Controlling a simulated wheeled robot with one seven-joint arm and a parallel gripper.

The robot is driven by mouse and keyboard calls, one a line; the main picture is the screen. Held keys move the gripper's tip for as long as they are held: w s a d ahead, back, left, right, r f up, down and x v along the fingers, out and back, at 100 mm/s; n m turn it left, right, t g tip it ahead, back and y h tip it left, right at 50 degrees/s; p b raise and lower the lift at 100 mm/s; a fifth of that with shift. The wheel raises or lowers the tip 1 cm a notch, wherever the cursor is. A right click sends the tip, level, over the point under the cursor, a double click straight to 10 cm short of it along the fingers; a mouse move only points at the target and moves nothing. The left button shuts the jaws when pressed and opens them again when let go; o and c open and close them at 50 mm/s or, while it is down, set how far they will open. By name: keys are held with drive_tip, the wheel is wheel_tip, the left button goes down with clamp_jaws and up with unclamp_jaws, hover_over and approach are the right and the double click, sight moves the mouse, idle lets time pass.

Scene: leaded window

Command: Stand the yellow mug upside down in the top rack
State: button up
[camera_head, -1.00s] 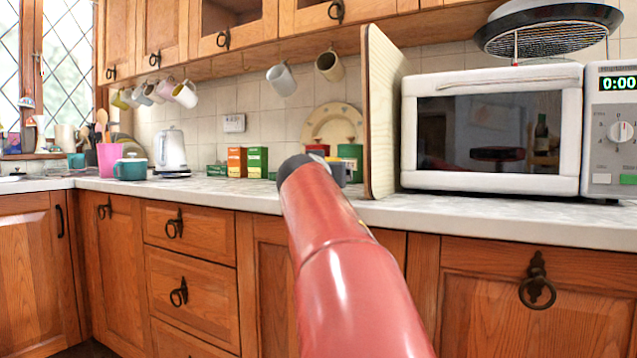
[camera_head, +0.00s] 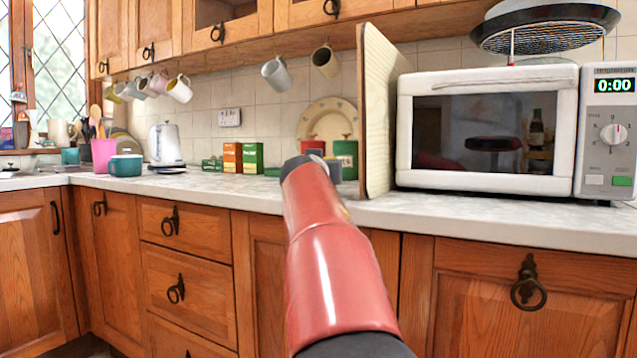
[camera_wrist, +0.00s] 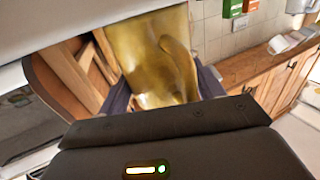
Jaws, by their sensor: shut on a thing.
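The yellow mug (camera_wrist: 150,50) fills the upper middle of the wrist view, with its handle (camera_wrist: 180,62) on the right side. My gripper (camera_wrist: 165,98) is shut on it, with dark fingers on both sides. The mug's upper end runs towards the picture's top edge, and I cannot tell which way its mouth faces. In the head view my red arm hides the mug and most of the gripper. Wooden slats (camera_wrist: 88,70) show left of the mug in the wrist view; I cannot tell whether they belong to the top rack. No rack is clear in the head view.
An upright board (camera_head: 378,120) stands left of the microwave (camera_head: 487,130). Cartons (camera_head: 243,158) and a round plate (camera_head: 326,121) stand at the back of the worktop (camera_head: 470,213). Mugs hang under the wall cabinets, including a white one (camera_head: 277,74) and a beige one (camera_head: 325,61).

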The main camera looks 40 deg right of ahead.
drive_tip(key=shift+c, duration=1.4)
drive_tip(key=shift+r, duration=0.15)
